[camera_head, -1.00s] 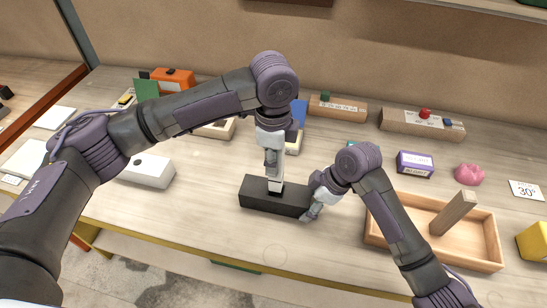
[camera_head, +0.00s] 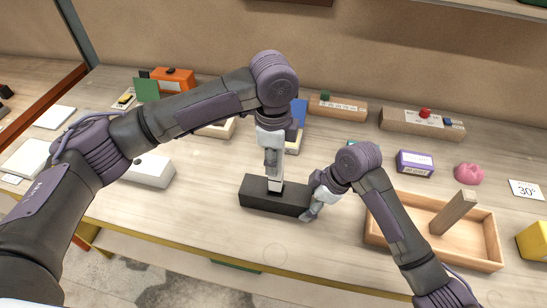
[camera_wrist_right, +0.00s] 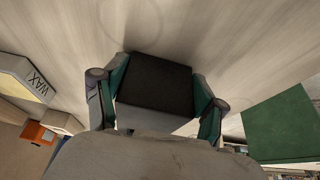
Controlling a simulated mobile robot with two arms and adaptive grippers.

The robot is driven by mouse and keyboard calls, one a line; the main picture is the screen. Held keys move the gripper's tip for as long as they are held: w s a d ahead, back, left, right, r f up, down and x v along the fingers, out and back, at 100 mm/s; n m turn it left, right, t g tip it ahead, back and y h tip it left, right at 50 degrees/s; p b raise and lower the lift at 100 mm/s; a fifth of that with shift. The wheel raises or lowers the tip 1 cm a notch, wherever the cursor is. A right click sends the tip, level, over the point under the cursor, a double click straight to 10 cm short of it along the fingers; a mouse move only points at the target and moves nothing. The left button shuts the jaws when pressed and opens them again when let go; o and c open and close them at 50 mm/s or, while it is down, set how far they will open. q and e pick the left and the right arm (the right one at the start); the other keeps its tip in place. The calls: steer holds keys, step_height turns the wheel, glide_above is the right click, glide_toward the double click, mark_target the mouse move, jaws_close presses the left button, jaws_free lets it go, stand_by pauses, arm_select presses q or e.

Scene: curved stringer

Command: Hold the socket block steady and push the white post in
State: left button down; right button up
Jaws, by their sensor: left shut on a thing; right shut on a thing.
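The dark socket block (camera_head: 262,197) lies on the workbench near its front edge. My right gripper (camera_head: 312,206) is shut on the block's right end. In the right wrist view, the block (camera_wrist_right: 155,85) sits between the two fingers of my right gripper (camera_wrist_right: 155,100). The white post (camera_head: 275,185) stands upright at the top of the block, with only a short pale part showing. My left gripper (camera_head: 274,172) is above the block and shut on the post from above. The gripper hides most of the post, so I cannot tell how deep it sits.
A white box (camera_head: 150,172) lies to the left. A purple box (camera_head: 414,163) and a pink object (camera_head: 469,174) are behind the tray. The bench front left of the block is clear.

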arm_select(q)
steer(key=shift+f, duration=2.75)
steer(key=c, duration=0.8)
jaws_free()
steer(key=shift+o, duration=0.2)
step_height(320, 180, up, 12)
arm_select(e)
steer(key=o, duration=1.5)
